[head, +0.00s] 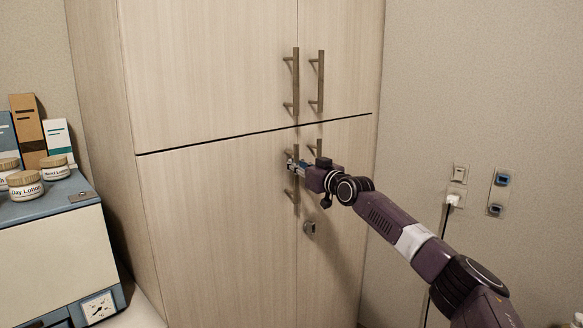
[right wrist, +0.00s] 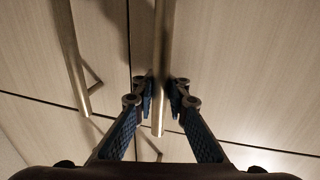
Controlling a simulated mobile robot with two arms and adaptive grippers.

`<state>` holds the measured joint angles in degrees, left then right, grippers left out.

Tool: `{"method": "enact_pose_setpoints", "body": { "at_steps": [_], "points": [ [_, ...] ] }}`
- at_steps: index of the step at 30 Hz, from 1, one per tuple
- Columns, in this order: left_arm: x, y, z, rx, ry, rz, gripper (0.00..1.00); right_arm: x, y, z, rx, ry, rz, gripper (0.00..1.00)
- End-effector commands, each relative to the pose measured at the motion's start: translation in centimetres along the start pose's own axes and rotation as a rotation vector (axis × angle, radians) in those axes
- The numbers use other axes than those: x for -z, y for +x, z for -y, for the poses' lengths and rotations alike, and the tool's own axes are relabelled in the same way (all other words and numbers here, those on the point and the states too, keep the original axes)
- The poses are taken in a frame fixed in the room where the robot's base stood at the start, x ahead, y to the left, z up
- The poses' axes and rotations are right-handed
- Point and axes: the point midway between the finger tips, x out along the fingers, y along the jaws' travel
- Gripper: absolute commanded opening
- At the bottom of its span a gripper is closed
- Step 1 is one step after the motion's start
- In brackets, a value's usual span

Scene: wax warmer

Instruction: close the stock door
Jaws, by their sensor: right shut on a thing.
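A tall pale wood cabinet has two upper and two lower doors. The lower left door (head: 215,230) looks flush with its neighbours, with only thin dark seams around it. My right gripper (head: 292,166) is at this door's vertical metal bar handle (head: 295,192) and hides part of it. In the right wrist view, the fingers (right wrist: 160,95) are shut on either side of the handle bar (right wrist: 162,50). The lower right door (head: 338,215) has its own handle (head: 318,148), partly hidden by my gripper. My left gripper is not in view.
The upper handles (head: 295,80) and (head: 320,80) hang just above my gripper. A blue-topped unit (head: 50,205) with lotion jars stands at left. Wall sockets (head: 456,185) with a plugged cable are at right.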

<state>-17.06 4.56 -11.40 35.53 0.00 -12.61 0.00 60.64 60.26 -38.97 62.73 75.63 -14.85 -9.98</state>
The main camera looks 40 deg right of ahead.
Motion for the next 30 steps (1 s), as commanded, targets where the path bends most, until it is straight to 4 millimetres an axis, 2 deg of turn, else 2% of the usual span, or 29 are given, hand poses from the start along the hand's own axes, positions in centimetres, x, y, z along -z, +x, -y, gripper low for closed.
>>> {"method": "enact_pose_setpoints", "body": {
  "at_steps": [7, 8, 13, 23, 30],
  "points": [
    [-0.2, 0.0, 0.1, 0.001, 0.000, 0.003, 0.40, -0.1, 0.0, 0.0, 0.000, 0.000, 0.003, 0.00],
    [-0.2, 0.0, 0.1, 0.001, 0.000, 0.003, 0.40, -0.1, 0.0, 0.0, 0.000, 0.000, 0.003, 0.12],
    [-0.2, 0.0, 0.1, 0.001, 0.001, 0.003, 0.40, -0.1, 0.0, 0.1, 0.001, 0.000, 0.002, 0.30],
    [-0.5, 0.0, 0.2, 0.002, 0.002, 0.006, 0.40, -0.1, -0.1, 0.0, 0.000, 0.000, 0.002, 0.30],
    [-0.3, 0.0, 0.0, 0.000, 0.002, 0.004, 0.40, -0.2, -2.2, 0.0, 0.000, -0.004, 0.003, 0.30]
  ]
}}
